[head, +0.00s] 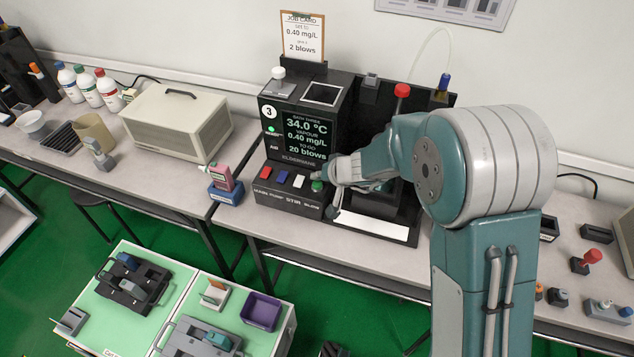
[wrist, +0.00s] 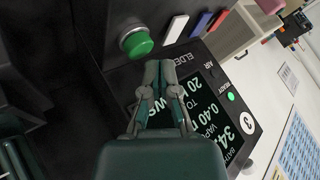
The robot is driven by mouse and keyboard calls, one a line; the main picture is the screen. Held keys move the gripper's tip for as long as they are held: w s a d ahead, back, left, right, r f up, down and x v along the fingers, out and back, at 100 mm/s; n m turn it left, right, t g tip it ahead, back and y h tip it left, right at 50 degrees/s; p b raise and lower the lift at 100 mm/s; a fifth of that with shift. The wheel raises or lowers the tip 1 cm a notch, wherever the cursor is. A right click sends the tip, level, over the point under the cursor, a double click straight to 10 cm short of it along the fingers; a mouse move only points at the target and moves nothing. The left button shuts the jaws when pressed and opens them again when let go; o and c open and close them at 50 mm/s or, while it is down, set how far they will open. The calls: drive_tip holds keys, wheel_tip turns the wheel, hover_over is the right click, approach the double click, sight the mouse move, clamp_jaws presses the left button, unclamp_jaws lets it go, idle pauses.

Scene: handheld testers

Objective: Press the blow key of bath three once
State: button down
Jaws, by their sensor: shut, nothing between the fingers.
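Bath three (head: 308,115) is a black unit marked 3 on the table. Its screen reads 34.0 °C, vapour 0.40 mg/L, to go 20 blows. On its sloped front are a red key (head: 266,173), a blue key (head: 281,177), a white key (head: 298,181) and the round green blow key (head: 317,186). My gripper (head: 331,176) is shut and empty, close beside the green key at its right. In the wrist view the fingertips (wrist: 159,64) lie just below the green key (wrist: 138,42); I cannot tell whether they touch it.
A job card (head: 302,36) above the unit reads set to 0.40 mg/L, 2 blows. A black stand with a red knob (head: 402,90) is behind my arm. A beige case (head: 178,120) sits further left.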

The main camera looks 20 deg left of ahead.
sight(319, 185)
drive_tip(key=shift+f, duration=0.3)
drive_tip(key=shift+f, duration=0.5)
idle(0.9)
drive_tip(key=shift+r, duration=0.95)
drive_tip(key=shift+r, duration=2.5)
drive_tip(key=shift+d+r, duration=0.1)
